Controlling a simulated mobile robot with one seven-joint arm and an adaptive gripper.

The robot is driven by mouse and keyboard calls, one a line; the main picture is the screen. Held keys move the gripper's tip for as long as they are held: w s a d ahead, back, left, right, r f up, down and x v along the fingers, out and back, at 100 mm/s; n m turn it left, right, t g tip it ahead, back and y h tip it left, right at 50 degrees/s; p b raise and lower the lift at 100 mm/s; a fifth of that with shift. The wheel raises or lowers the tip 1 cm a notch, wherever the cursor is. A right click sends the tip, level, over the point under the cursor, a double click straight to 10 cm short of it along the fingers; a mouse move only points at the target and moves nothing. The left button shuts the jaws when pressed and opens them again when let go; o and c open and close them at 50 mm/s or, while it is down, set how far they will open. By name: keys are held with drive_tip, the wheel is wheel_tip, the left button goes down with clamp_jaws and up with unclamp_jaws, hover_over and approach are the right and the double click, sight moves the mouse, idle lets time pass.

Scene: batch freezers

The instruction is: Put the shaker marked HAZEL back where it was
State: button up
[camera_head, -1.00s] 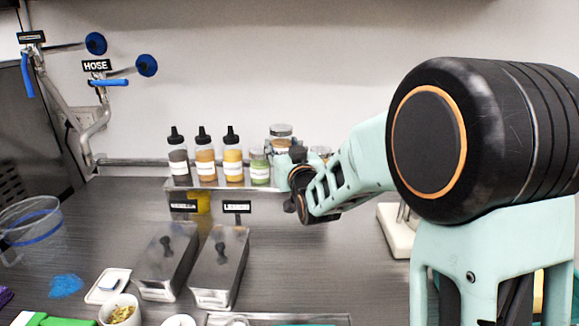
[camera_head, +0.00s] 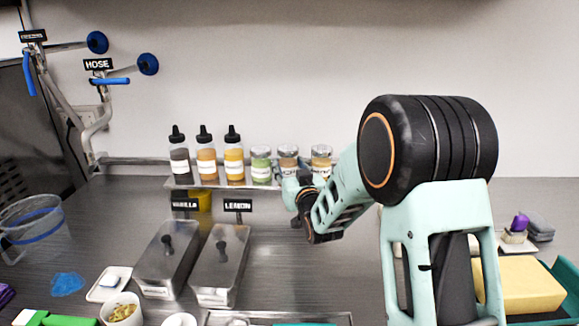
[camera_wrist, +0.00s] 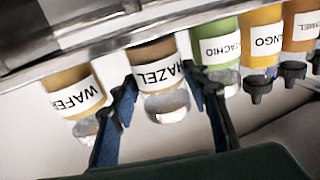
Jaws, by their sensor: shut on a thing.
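The shaker marked HAZEL (camera_wrist: 158,78) is brown with a clear cap and a white label. It appears upside down in the wrist view, between the two fingers of my gripper (camera_wrist: 160,85), which is shut on it. In the head view the HAZEL shaker (camera_head: 288,155) is in line with its neighbours on the rack (camera_head: 208,184), at about their height. My wrist hides its lower part, so I cannot tell whether its base touches the rack. The yellow WAFER shaker (camera_wrist: 75,95) is on one side and the green pistachio shaker (camera_wrist: 215,50) on the other.
Three squeeze bottles (camera_head: 205,158) stand left of the shakers on the rack. Two lidded metal bins (camera_head: 219,268) sit in front, with VANILLA and LEMON signs behind them. A yellow sponge-like block (camera_head: 520,284) is at right.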

drive_tip(key=shift+f, duration=0.15)
drive_tip(key=o, duration=1.2)
drive_tip(key=b+v, duration=0.1)
drive_tip(key=v, duration=1.1)
